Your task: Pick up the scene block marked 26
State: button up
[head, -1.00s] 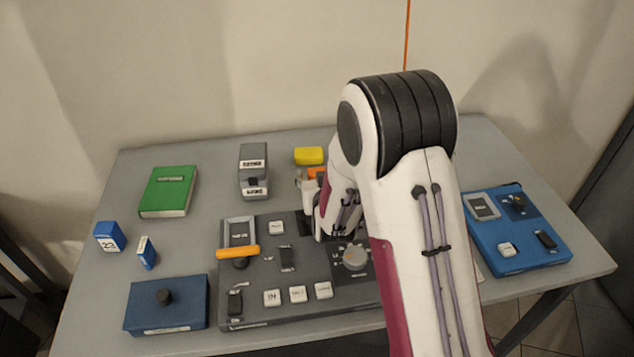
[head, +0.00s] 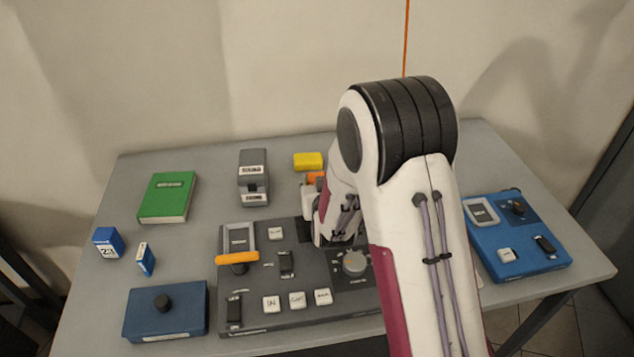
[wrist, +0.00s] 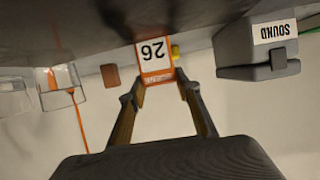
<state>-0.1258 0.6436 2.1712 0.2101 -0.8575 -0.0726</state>
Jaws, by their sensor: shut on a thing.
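The block marked 26 (wrist: 155,58) is orange with a white label. In the wrist view it shows upside down at the fingertips of my gripper (wrist: 163,88), which is shut on it, one finger on each side. In the head view only a small orange part of the block (head: 316,176) shows, in front of the yellow block. My arm hides most of the gripper and the block's lower part there. I cannot tell whether the block touches the table.
A grey box labelled SOUND (wrist: 262,45) stands close beside the block; the yellow block (head: 308,161) is behind it. A dark control panel (head: 275,318) lies in front. A green book (head: 167,197) and a blue block (head: 108,242) are left; a blue panel (head: 515,240) is right.

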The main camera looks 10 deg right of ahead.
jog(key=shift+r, duration=4.85)
jog(key=shift+d, duration=0.1)
